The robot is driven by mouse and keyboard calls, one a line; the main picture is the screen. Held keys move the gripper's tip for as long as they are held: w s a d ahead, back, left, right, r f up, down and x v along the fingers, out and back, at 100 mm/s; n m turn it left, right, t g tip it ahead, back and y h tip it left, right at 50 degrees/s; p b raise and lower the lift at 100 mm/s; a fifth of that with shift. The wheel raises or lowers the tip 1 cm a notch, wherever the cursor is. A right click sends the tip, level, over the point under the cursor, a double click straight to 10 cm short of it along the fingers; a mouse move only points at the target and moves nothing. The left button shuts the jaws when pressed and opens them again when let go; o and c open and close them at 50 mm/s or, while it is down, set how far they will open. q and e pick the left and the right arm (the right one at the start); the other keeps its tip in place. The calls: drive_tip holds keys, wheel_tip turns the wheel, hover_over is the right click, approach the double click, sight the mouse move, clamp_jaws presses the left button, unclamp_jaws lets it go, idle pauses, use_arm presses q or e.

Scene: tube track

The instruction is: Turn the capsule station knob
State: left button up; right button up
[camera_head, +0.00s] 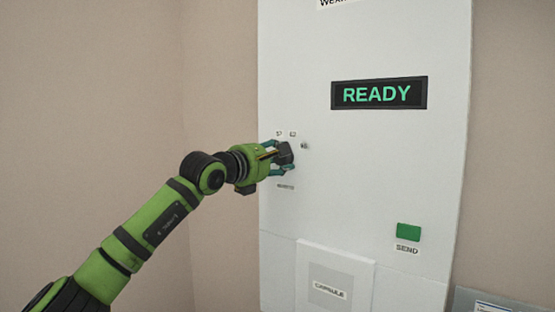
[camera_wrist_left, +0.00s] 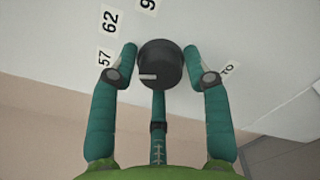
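The capsule station (camera_head: 350,190) is a tall white panel on the wall in the head view. Its dark round knob (camera_head: 284,153) shows at the panel's left side, partly covered by my left gripper. In the left wrist view the black knob (camera_wrist_left: 161,65) has a pale pointer mark on its left side. My right gripper is not in view.
A lit READY display (camera_head: 378,93) sits above right, a green SEND button (camera_head: 408,231) lower right, and a CAPSULE door (camera_head: 333,275) below. A grey item (camera_head: 495,302) shows at the bottom right corner.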

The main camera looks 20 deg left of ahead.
use_arm(q)
drive_tip(key=shift+o, duration=0.4)
drive_tip(key=shift+s, duration=0.1)
drive_tip(key=v, duration=1.2)
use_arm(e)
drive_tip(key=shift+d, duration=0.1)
